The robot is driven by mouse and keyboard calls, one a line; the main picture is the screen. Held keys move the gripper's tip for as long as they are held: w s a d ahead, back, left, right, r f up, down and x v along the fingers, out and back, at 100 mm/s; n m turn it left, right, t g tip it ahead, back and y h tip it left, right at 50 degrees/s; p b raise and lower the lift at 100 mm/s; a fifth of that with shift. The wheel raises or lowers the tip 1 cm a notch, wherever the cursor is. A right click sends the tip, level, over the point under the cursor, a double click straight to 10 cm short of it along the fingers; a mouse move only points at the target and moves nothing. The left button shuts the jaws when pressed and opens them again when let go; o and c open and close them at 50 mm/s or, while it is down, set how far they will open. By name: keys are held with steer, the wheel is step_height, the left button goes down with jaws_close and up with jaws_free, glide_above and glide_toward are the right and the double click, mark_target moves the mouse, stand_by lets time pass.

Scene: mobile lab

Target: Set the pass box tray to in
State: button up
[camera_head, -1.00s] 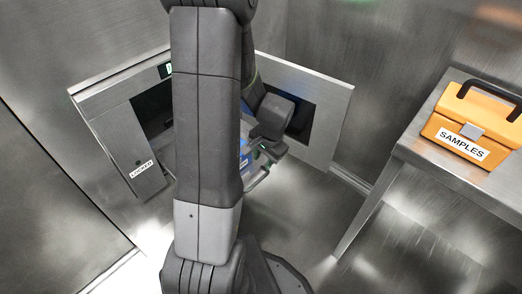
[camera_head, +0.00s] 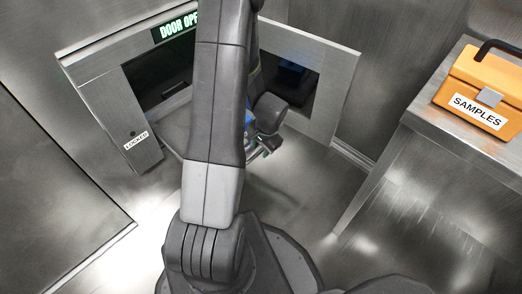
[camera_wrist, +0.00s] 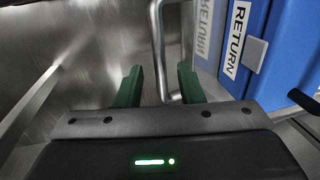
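The pass box (camera_head: 346,75) is set in the metal wall, with a dark opening and a lit display (camera_head: 176,28) that starts "DOOR OPE"; my arm covers the rest. A grey surface that looks like the tray (camera_head: 178,134) sticks out below the opening, mostly hidden by my arm. My gripper (camera_head: 262,150) is beside the tray's front right, partly hidden. In the wrist view my gripper (camera_wrist: 159,82) is open, green fingers apart, with a metal bar handle (camera_wrist: 157,35) between or just beyond them. I cannot tell whether they touch it.
A blue case labelled RETURN (camera_wrist: 262,35) is close on the right in the wrist view. An orange SAMPLES case (camera_head: 485,88) stands on a metal table (camera_head: 425,128) at right. A panel labelled LOCKER (camera_head: 137,141) is at left. Floor between pass box and table looks clear.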

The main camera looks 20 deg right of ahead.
steer(key=shift+f, duration=0.2)
jaws_close()
